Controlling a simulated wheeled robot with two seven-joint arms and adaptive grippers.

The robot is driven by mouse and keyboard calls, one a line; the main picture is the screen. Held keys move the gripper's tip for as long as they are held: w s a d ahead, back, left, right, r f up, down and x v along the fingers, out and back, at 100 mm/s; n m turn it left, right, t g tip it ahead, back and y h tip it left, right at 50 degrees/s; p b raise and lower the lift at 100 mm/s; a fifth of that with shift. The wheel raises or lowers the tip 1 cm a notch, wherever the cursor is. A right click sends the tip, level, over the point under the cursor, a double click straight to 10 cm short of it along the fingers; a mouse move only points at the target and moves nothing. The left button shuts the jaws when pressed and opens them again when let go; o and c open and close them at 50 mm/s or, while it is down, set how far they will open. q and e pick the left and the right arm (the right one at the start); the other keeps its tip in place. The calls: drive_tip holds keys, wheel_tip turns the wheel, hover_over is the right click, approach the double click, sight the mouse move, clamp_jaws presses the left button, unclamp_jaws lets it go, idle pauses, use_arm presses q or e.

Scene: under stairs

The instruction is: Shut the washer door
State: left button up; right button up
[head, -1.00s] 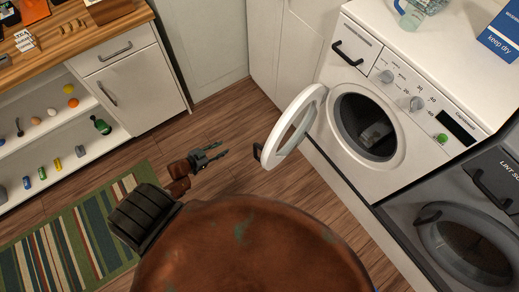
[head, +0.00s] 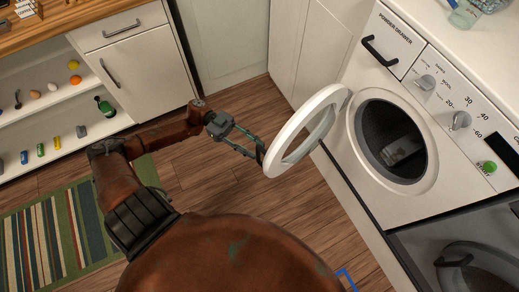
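The white washer (head: 400,195) stands at the right, with its round opening (head: 395,140) facing the room. Its ring-shaped door (head: 285,152) is open and swung out to the left. My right gripper is not in view.
A second, grey machine (head: 470,255) stands at the lower right. White cabinets (head: 310,60) are behind the door. A shelf unit with small items (head: 125,50) and a striped rug (head: 50,240) are at the left. Wooden floor (head: 225,180) is open below the gripper.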

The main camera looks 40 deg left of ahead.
use_arm(q)
drive_tip(key=shift+w+d, duration=0.1)
drive_tip(key=shift+d, duration=1)
clamp_jaws()
